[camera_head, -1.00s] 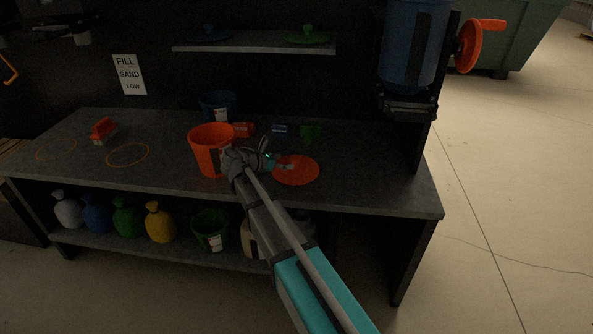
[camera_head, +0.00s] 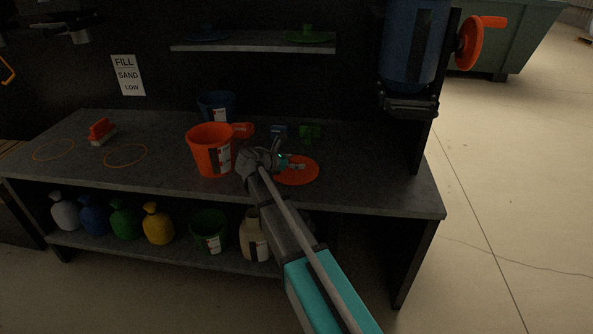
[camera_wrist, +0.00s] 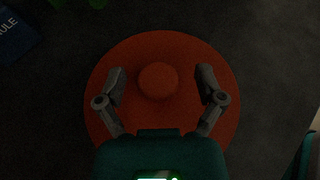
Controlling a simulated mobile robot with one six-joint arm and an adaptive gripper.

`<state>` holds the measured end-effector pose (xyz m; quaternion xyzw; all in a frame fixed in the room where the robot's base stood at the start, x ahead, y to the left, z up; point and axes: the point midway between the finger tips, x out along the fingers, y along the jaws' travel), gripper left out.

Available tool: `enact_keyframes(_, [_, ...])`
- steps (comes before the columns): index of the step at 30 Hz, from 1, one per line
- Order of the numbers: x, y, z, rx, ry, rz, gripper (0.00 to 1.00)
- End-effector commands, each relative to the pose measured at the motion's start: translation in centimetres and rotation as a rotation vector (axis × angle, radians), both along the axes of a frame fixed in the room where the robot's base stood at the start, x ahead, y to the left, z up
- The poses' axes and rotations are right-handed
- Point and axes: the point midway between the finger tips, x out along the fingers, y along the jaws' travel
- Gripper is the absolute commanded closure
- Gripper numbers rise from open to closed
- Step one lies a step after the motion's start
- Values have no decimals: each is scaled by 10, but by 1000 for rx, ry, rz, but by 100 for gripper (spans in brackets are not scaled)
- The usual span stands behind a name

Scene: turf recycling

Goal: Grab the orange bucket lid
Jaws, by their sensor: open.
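The orange bucket lid (camera_head: 303,176) lies flat on the grey workbench, right of the orange bucket (camera_head: 206,150). In the wrist view the lid (camera_wrist: 160,52) is a round orange disc with a round knob (camera_wrist: 158,80) near its middle. My gripper (camera_head: 296,166) is over the lid in the head view. In the wrist view my gripper (camera_wrist: 160,82) is open, with one finger on each side of the knob and a gap on both sides. The height of the fingertips above the lid is hard to tell.
A blue bucket (camera_head: 217,105), a red-orange item (camera_head: 242,130) and a green item (camera_head: 311,131) stand behind on the workbench (camera_head: 375,180). A brush (camera_head: 102,131) lies at the left. A shelf (camera_head: 250,46) hangs above. The bench right of the lid is clear.

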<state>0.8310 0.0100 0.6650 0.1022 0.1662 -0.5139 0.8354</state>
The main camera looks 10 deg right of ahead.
Motion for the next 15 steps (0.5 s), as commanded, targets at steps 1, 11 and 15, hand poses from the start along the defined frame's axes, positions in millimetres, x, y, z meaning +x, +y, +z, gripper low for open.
enact_keyframes(1, [0, 0, 0, 0, 0, 0, 13])
enact_keyframes(11, [0, 1, 0, 0, 0, 0, 50])
enact_keyframes(15, [0, 1, 0, 0, 0, 1, 76])
